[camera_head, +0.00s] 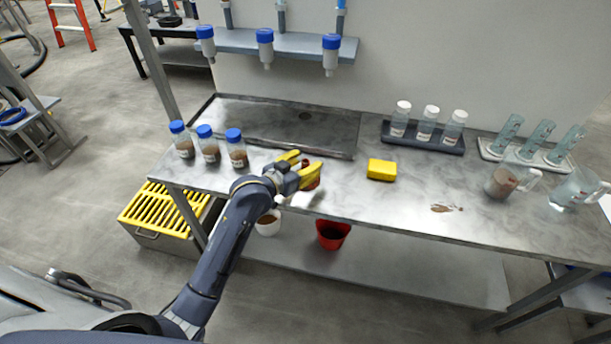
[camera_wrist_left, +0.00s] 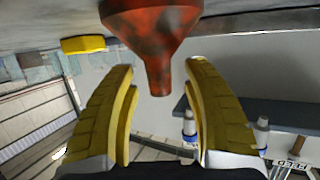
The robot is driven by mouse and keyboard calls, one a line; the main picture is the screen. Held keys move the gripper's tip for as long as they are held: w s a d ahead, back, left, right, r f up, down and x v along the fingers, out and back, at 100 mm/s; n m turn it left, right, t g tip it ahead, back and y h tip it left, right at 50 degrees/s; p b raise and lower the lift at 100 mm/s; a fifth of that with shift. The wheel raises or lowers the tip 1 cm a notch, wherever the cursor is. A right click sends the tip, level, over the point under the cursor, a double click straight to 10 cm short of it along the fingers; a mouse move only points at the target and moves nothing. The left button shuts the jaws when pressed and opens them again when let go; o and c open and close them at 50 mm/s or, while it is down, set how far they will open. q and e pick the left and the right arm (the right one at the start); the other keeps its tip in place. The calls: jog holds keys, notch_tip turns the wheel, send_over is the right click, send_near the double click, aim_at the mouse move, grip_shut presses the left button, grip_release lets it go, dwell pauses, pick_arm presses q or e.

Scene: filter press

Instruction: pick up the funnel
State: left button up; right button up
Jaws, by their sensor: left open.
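The funnel (camera_wrist_left: 155,30) is red-brown and mottled, with a wide cone and a narrow spout. In the left wrist view it is at the top centre, its spout reaching down between the yellow fingertips. My left gripper (camera_wrist_left: 160,68) is open, with a visible gap on each side of the spout. In the head view my left gripper (camera_head: 308,160) is over the front of the metal table (camera_head: 345,200), and its yellow fingers hide most of the funnel (camera_head: 312,184). My right gripper is not in view.
Several blue-capped sample bottles (camera_head: 208,148) stand left of the gripper. A yellow sponge (camera_head: 381,169) lies to the right. A shallow sink tray (camera_head: 280,120) is behind. A rack (camera_head: 422,145) of white-capped bottles and a brown-filled pitcher (camera_head: 500,183) stand farther right. The table's front edge is close.

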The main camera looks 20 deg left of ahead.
pick_arm(q)
jog(key=shift+c, duration=0.3)
grip_shut()
dwell(0.4)
